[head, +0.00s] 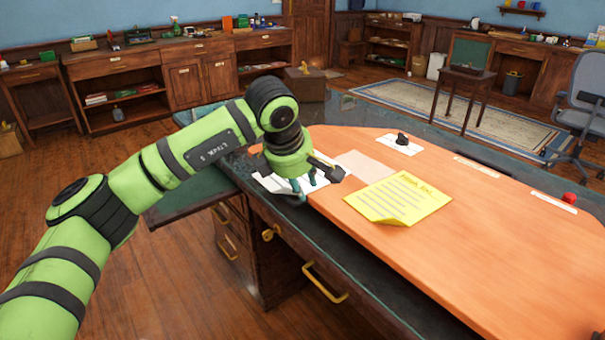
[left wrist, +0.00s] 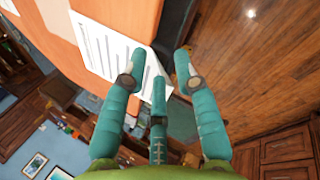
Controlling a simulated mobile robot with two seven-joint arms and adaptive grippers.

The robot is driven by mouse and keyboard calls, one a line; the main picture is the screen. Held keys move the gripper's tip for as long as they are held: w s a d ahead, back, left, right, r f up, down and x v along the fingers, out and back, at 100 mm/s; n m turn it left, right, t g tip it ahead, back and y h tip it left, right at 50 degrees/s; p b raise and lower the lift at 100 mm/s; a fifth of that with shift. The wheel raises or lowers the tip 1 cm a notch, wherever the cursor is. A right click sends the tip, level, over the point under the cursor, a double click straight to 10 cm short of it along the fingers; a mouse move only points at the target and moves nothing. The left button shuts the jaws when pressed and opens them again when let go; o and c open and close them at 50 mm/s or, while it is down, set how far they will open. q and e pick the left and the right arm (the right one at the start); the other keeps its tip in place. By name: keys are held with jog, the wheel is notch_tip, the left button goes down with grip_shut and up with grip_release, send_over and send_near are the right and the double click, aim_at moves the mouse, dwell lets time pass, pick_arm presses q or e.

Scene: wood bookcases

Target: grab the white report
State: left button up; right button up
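The white report (head: 275,184) is a printed sheet at the left edge of the orange desk top, partly hidden by my gripper in the head view. It also shows in the left wrist view (left wrist: 108,52), with one corner reaching past the desk edge between my fingers. My left gripper (head: 306,187) is over this edge of the report. In the left wrist view its teal fingers (left wrist: 160,74) are spread apart, and nothing is clearly clamped between them. Whether a finger touches the paper I cannot tell. My right gripper is in neither view.
A yellow note (head: 399,198) lies on the desk top (head: 480,235), right of the report, beside a pale pinkish sheet (head: 366,166). A small black object (head: 402,138) and a red one (head: 569,197) sit farther off. An office chair (head: 585,100) stands at the right.

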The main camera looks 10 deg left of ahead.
aim_at(285, 188)
pick_arm(q)
jog(key=shift+y, duration=0.9)
jog(key=w+a+f, duration=0.1)
jog(key=a+f, duration=0.1)
jog(key=w+a+f+p, duration=0.1)
jog(key=w+a+f, duration=0.1)
jog(key=shift+w+a+f, duration=0.25)
jog(key=shift+w+a, duration=0.05)
grip_shut()
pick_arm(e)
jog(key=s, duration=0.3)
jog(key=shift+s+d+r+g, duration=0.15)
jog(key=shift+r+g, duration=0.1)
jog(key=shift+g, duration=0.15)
